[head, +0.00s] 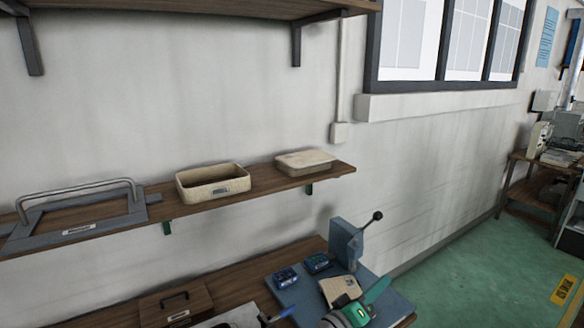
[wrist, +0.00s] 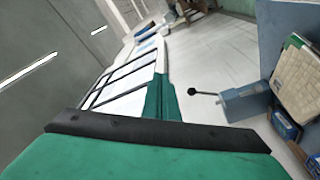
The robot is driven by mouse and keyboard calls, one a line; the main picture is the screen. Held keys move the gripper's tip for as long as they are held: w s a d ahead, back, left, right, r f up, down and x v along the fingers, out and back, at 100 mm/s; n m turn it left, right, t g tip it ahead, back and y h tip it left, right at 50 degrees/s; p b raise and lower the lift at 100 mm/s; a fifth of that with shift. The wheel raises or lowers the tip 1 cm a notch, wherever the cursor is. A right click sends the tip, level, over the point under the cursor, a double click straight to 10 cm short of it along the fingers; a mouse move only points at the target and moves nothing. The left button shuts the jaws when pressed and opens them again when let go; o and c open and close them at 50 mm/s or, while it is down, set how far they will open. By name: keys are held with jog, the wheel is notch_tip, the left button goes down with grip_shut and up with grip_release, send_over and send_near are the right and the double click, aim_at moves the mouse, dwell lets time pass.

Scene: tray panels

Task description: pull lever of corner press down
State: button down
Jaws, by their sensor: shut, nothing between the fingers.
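The corner press (head: 345,243) is a blue-grey upright block at the right end of the bench. Its lever (head: 370,222) is a short thin rod with a black ball knob, slanting up to the right. In the wrist view the press (wrist: 245,100) is at the right, and its lever (wrist: 206,93) points left. My green gripper (head: 380,288) is below and in front of the press in the head view. In the wrist view my gripper (wrist: 161,80) is shut and empty, left of the knob with a visible gap. Its fingers do not touch the lever.
A beige panel (head: 338,287) and two blue pieces (head: 317,262) (head: 285,277) lie beside the press. A shelf (head: 250,188) above carries beige trays (head: 213,181). A wooden box (head: 176,303) stands at the left. Open green floor (head: 465,265) lies to the right.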

jog(key=s+a+f+n+t+y, duration=0.25)
jog(key=s+a+f+y, duration=0.3)
jog(key=s+f, duration=0.55)
jog(key=s+a+f+n+t+y, duration=0.1)
jog(key=s+a+f+n+y, duration=0.2)
jog(key=s+a+f+y, duration=0.7)
jog(key=s+a+m, duration=0.3)
jog(key=s, duration=1)
jog(key=s+a+m, duration=0.3)
jog(key=s+a, duration=0.1)
jog(key=s, duration=0.9)
jog(key=shift+s+f+g+h, duration=0.2)
jog(key=shift+s+g+h, duration=0.15)
jog(key=c, duration=2.4)
grip_release()
jog(key=shift+s+r, duration=0.2)
jog(key=shift+s, duration=0.05)
jog(key=shift+c, duration=0.2)
jog(key=o, duration=0.7)
jog(key=shift+s+r, duration=0.15)
jog(key=shift+a, duration=0.15)
